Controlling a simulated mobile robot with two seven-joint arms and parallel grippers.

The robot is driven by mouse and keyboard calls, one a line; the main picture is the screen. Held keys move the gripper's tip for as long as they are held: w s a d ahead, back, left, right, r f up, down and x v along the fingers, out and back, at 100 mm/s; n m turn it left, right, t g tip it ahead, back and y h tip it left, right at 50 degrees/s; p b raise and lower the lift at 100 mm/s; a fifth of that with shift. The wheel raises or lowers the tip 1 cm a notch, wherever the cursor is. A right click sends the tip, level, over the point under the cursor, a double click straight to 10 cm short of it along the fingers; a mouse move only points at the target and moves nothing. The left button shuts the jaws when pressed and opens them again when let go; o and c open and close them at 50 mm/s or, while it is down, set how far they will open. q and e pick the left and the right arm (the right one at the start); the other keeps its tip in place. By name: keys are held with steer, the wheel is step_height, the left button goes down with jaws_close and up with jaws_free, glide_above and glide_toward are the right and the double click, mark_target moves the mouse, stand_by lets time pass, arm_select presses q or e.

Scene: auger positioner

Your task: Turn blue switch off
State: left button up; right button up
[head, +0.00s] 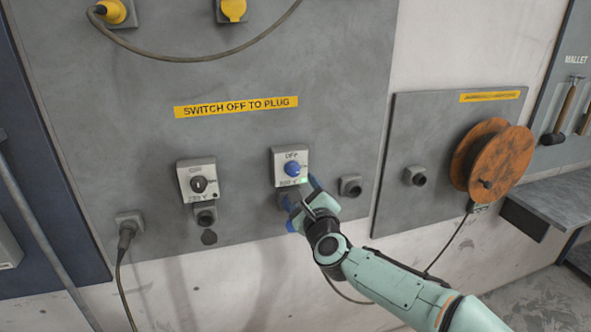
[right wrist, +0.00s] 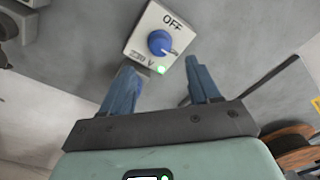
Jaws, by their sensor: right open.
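The blue switch (head: 292,168) is a round knob on a light switch box (head: 277,155), with OFF written above it and 230 V below. In the right wrist view the blue knob (right wrist: 159,42) has its pale pointer toward the lower right, away from OFF. A green light glows at the box's lower edge. My right gripper (head: 300,203) is open and empty, just below the box. In the right wrist view its two blue fingers (right wrist: 160,68) reach toward the box with the knob ahead, between their lines; I see no contact. My left gripper is out of view.
A plugged cable (head: 127,230) hangs further left. A grey socket (head: 351,186) is close right of my gripper. An orange cable reel (head: 493,160) is on the right panel.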

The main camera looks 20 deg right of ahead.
mark_target(294, 173)
steer(key=w+p, duration=0.3)
steer(key=w, duration=0.4)
steer(key=shift+w+r, duration=0.1)
steer(key=shift+w, duration=0.65)
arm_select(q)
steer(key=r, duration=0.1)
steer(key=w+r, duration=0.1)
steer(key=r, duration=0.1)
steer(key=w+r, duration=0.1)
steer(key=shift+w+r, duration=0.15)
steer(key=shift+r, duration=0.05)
arm_select(e)
steer(key=shift+s, duration=0.1)
steer(key=shift+d, duration=0.1)
steer(key=c, duration=1)
steer(key=shift+c, duration=0.2)
